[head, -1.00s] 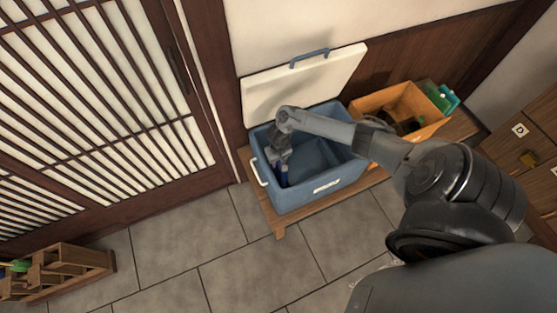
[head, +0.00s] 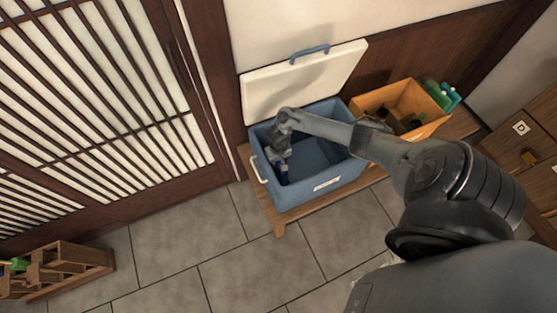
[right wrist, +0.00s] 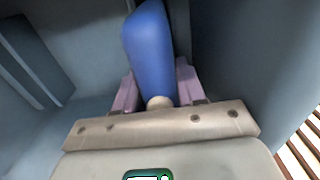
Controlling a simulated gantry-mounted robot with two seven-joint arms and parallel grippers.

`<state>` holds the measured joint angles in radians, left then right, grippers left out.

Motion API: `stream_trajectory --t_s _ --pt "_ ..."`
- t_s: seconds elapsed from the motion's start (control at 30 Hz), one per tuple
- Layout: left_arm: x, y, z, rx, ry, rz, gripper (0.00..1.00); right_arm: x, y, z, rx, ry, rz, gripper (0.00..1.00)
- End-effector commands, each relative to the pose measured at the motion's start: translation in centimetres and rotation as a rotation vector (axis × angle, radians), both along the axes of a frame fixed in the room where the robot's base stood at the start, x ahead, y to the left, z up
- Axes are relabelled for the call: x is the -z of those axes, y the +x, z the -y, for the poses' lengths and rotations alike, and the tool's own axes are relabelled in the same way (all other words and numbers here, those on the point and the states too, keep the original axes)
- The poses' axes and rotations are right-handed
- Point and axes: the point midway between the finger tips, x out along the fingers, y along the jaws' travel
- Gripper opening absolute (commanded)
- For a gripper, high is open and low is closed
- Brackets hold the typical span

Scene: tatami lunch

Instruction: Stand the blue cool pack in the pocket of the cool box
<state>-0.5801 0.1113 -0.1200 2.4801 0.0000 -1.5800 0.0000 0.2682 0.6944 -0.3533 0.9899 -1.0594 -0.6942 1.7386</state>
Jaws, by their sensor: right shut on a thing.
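The blue cool box (head: 300,196) stands with its white lid (head: 290,88) open against the wall. My right gripper (head: 282,166) reaches down inside its left end and is shut on the blue cool pack (head: 285,177). In the right wrist view the cool pack (right wrist: 150,48) sticks out from between the two pinkish fingers of the gripper (right wrist: 157,85), with grey-blue box walls close around. I cannot tell whether the pack's far end is inside the pocket or touches the floor of the box. My left gripper is not in view.
An orange crate (head: 430,130) with dark and green things stands right of the cool box, on the same low wooden bench (head: 277,226). A darker panel (right wrist: 35,62) stands inside the box in the right wrist view. A wooden rack (head: 70,258) is at lower left.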

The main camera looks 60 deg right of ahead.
Motion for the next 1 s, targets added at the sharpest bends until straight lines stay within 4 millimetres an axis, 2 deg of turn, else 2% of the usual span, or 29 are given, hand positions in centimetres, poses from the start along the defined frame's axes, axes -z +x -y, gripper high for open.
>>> stream_trajectory --t_s 0.27,0.3,0.47,0.5,0.7,0.9,1.0 --pt "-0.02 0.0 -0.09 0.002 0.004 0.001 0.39 -0.07 0.1 0.01 0.0 0.0 0.002 0.0" --pt "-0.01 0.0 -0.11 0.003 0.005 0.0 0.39 -0.08 0.11 0.01 0.0 0.0 0.002 0.41" --pt "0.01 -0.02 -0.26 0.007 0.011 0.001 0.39 -0.06 0.08 0.01 0.0 0.0 0.001 0.65" --pt "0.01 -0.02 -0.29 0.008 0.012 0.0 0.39 -0.05 0.07 0.0 0.0 0.0 0.001 0.69" --pt "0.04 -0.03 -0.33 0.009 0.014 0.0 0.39 0.06 -0.04 -0.03 -0.001 0.001 -0.001 0.71" --pt "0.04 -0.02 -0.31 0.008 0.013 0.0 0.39 0.05 0.02 -0.09 -0.001 0.001 0.0 1.0" --pt "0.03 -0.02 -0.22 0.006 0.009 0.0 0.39 0.04 0.08 -0.17 -0.001 0.002 0.002 1.0"
